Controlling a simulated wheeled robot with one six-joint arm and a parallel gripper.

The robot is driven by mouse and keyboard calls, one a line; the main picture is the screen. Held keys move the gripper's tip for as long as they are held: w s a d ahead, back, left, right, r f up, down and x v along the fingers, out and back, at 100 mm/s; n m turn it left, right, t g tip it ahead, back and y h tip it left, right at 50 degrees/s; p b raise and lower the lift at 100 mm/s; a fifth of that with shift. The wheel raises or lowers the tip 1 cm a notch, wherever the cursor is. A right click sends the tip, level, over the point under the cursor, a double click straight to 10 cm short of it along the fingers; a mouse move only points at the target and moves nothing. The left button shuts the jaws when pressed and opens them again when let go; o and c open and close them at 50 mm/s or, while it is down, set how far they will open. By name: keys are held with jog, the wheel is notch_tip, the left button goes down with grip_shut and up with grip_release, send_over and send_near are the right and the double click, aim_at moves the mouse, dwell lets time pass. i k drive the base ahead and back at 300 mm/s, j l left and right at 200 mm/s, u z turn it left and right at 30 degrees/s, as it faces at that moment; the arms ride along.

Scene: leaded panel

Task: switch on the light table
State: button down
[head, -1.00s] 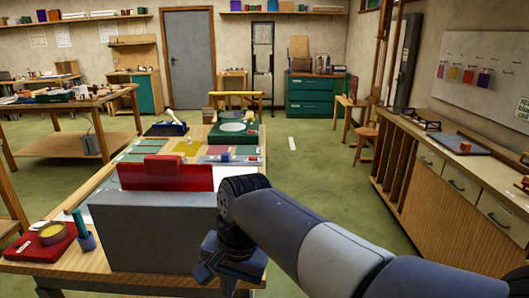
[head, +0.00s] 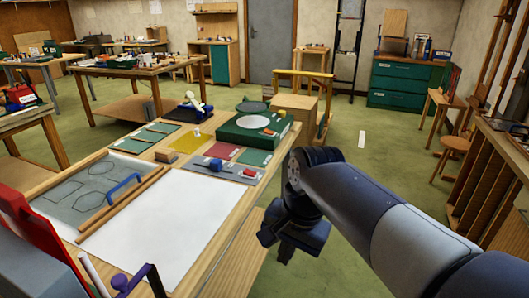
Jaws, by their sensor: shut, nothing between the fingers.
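A large flat white panel (head: 160,228), perhaps the light table, lies on the near part of the wooden workbench (head: 240,243). I see no clear switch on it, and I cannot tell whether it is lit. A grey sheet with a drawn outline pattern (head: 62,192) lies to its left, beyond two wooden strips (head: 118,206). My gripper (head: 278,246) is dark, shut and empty. It hangs to the right of the white panel, near the bench's right edge, and touches nothing that I can see.
A blue handle (head: 124,187) stands by the strips. A red block (head: 35,225) and a purple-knobbed tool (head: 121,283) are at the near left. Coloured glass sheets (head: 188,140) and a green box (head: 252,132) lie farther back.

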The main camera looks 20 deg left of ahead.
aim_at(249, 173)
jog(key=i+j, duration=0.2)
jog(key=i, duration=0.25)
jog(key=i+j+u, duration=0.1)
jog(key=i, duration=0.4)
jog(key=i+j, duration=0.25)
jog(key=i, duration=0.2)
jog(key=i+j, duration=0.1)
jog(key=j, duration=0.15)
jog(key=i+j+u, duration=0.1)
jog(key=i+j, duration=0.05)
jog(key=j, duration=0.1)
